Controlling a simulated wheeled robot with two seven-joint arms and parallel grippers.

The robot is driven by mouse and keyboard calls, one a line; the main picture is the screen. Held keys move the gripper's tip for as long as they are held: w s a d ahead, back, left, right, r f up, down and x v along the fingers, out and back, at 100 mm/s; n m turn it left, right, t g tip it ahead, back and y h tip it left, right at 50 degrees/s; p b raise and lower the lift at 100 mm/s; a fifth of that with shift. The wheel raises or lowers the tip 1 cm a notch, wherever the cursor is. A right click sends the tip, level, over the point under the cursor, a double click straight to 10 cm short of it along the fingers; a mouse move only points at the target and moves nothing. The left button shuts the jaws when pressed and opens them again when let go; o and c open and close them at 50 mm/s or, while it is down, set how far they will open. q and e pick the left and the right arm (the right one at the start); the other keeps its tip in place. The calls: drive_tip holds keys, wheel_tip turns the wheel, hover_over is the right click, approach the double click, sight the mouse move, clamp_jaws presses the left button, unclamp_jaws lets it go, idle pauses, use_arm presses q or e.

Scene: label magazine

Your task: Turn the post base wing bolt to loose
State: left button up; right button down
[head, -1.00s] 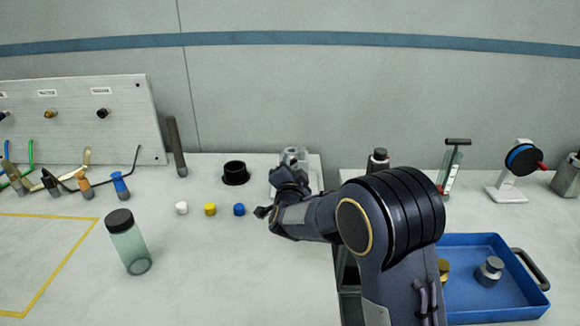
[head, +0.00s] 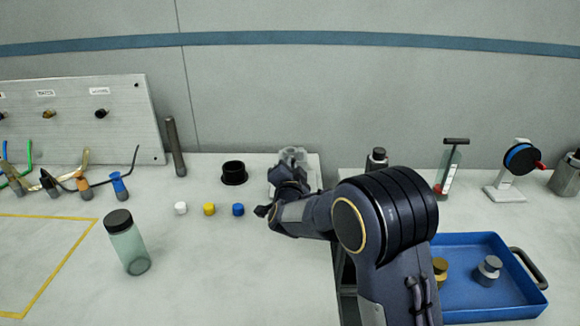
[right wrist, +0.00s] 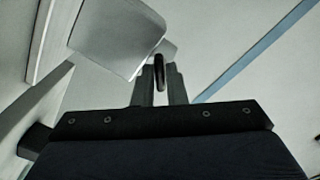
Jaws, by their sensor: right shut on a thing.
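The post base (head: 293,154) is a light grey fitting on the bench near its right edge, mostly hidden behind my right gripper (head: 279,186). In the right wrist view a pale grey block (right wrist: 115,38), which looks like part of this fitting, is just beyond the fingers. My right gripper's two dark fingers (right wrist: 160,88) are closed around a small dark upright piece, the wing bolt (right wrist: 160,70). The bolt is hidden in the head view, and its turn angle cannot be told. My left gripper is not in view.
A black cup (head: 234,173) and white, yellow and blue caps (head: 238,210) stand left of my right gripper. A green bottle (head: 127,245) is nearer. A blue tray (head: 465,299) lies right, beyond a gap between benches. The bench's front middle is clear.

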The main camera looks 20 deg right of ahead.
drive_tip(key=n+p, duration=0.3)
drive_tip(key=n, duration=0.6)
drive_tip(key=shift+n, duration=0.3)
idle(0.4)
idle(1.1)
drive_tip(key=c, duration=1.5)
unclamp_jaws()
drive_tip(key=shift+s, duration=0.1)
drive_tip(key=v, duration=0.7)
drive_tip(key=shift+s+a, duration=0.2)
drive_tip(key=shift+s, duration=0.15)
